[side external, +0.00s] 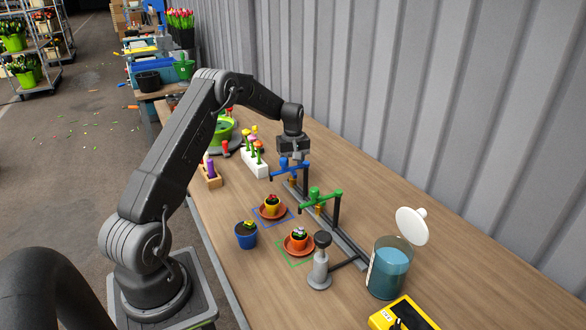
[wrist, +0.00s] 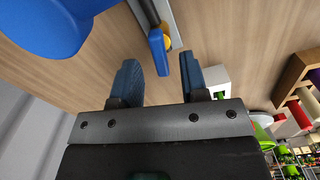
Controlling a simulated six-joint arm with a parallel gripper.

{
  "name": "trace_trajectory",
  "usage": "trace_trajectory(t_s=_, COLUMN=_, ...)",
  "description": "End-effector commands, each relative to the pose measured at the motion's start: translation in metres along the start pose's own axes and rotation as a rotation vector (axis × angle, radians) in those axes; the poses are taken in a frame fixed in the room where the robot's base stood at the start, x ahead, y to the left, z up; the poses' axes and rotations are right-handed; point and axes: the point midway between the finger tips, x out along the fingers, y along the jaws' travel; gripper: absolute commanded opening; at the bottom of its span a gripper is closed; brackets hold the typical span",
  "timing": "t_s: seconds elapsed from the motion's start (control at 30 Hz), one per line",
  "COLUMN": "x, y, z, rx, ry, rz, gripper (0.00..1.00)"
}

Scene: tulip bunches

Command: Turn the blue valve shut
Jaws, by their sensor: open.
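The blue valve (side external: 291,169) sits on the pipe stand near the middle of the bench, behind the green valve. My gripper (side external: 292,159) is right above and behind it in the side view, pointing down. In the wrist view the two fingers of my gripper (wrist: 161,75) are spread apart with nothing held. A flat blue lever (wrist: 158,52) lies just ahead of the gap between the fingertips; contact cannot be told. A large rounded blue part (wrist: 45,22) fills the upper left corner. The valve's lower side is partly hidden.
The green valve (side external: 318,197) stands nearer on the same rail. Potted flowers on saucers (side external: 284,238), a blue pot (side external: 246,235), a grey pump (side external: 320,265) and a blue liquid tank (side external: 390,270) stand nearby. A white flower block (side external: 256,166) is to the left; a corrugated wall (side external: 440,110) is behind.

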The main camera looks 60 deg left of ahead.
Motion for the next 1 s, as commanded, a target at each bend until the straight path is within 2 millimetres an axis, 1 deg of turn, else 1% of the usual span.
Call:
trace_trajectory(t_s=0.03, x=-0.012, y=0.001, z=-0.001, rx=0.000, ry=0.005, rz=0.004, gripper=0.40)
trace_trajectory(t_s=0.3, x=-0.073, y=0.001, z=-0.001, rx=0.000, ry=0.005, rz=0.004, gripper=0.40)
trace_trajectory(t_s=0.4, x=-0.091, y=0.000, z=0.000, rx=0.000, ry=0.003, rz=0.003, gripper=0.40)
trace_trajectory(t_s=0.5, x=-0.106, y=0.000, z=-0.001, rx=0.000, ry=0.003, rz=0.003, gripper=0.40)
trace_trajectory(t_s=0.7, x=-0.119, y=0.000, z=0.000, rx=0.000, ry=0.002, rz=0.002, gripper=0.40)
trace_trajectory(t_s=0.97, x=-0.120, y=0.000, z=0.000, rx=0.000, ry=0.001, rz=0.001, gripper=0.40)
trace_trajectory(t_s=1.0, x=-0.120, y=0.000, z=0.000, rx=0.000, ry=0.001, rz=0.001, gripper=0.43)
